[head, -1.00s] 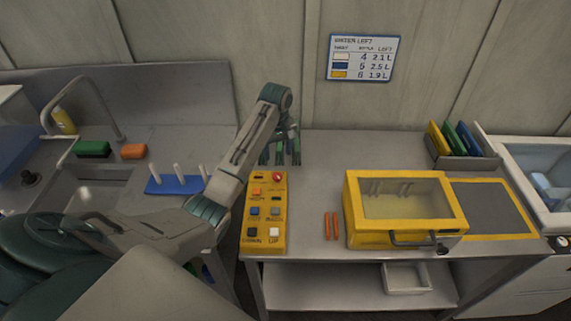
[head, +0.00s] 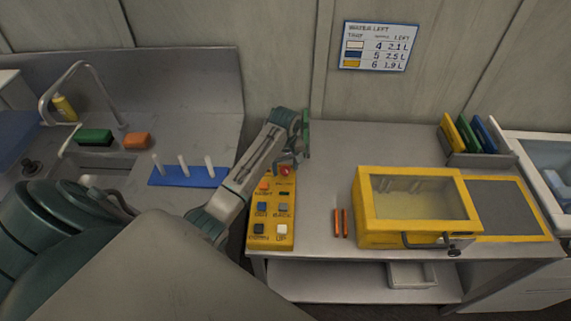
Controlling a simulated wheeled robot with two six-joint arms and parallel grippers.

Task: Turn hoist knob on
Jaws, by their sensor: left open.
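A yellow control box (head: 272,219) lies on the steel bench, with several coloured push buttons on its face. A round red knob (head: 285,170) sits at its far right end; I cannot read a hoist label on it or tell its turned position. My left gripper (head: 300,150) is open and empty, just beyond and above the red knob, at the box's far end. Its wrist hides part of the box's far left corner. I cannot tell whether a fingertip touches the knob. My right gripper is not in view.
Two orange sticks (head: 341,222) lie right of the box, beside a yellow windowed case (head: 365,238). A rack (head: 480,160) holds coloured panels at the back right.

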